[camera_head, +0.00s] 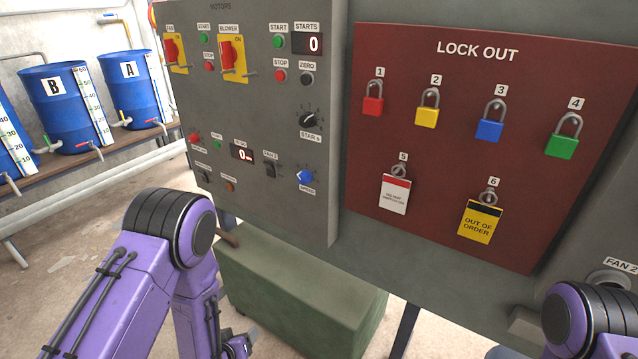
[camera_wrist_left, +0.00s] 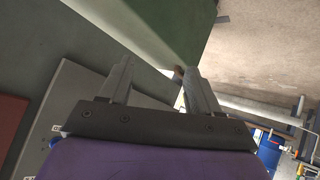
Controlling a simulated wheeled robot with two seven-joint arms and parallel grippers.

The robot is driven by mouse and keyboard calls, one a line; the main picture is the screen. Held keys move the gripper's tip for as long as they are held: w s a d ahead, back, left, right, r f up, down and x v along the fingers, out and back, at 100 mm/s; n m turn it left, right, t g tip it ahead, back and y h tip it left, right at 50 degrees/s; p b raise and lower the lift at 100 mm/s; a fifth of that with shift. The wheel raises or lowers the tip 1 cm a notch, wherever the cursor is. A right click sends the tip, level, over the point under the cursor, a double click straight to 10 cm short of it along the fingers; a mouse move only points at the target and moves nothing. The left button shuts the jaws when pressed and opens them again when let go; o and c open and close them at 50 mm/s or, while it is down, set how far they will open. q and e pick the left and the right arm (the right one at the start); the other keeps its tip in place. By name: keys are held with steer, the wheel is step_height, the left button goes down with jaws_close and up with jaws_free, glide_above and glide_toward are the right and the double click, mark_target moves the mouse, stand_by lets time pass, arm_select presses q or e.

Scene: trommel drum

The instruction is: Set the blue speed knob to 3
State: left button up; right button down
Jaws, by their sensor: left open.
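The grey panel (camera_head: 270,110) also carries a black star knob (camera_head: 309,119), several buttons, switches and displays. A red lock-out board (camera_head: 440,150) with several padlocks is to the right. A green box (camera_head: 290,290) stands below the panel. Blue barrels (camera_head: 65,105) stand at left.

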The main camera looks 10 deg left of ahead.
arm_select(q)
steer(key=w+r+m+t+h+b, duration=0.1)
steer(key=w+r+t, duration=0.15)
steer(key=w, duration=0.35)
steer(key=w+r+m+t+h, duration=0.1)
steer(key=w+r, duration=0.3)
steer(key=w, duration=0.1)
steer(key=m+t+h+b, duration=0.2)
steer(key=m+t+h, duration=0.2)
steer(key=m+h, duration=0.1)
glide_toward(301, 179)
steer(key=p+x, duration=0.2)
steer(key=x, duration=0.6)
steer(key=shift+w+d, duration=0.2)
steer(key=shift+w, duration=0.35)
arm_select(e)
steer(key=shift+s+f, duration=0.15)
steer(key=shift+f, duration=0.85)
arm_select(q)
steer(key=c, duration=1)
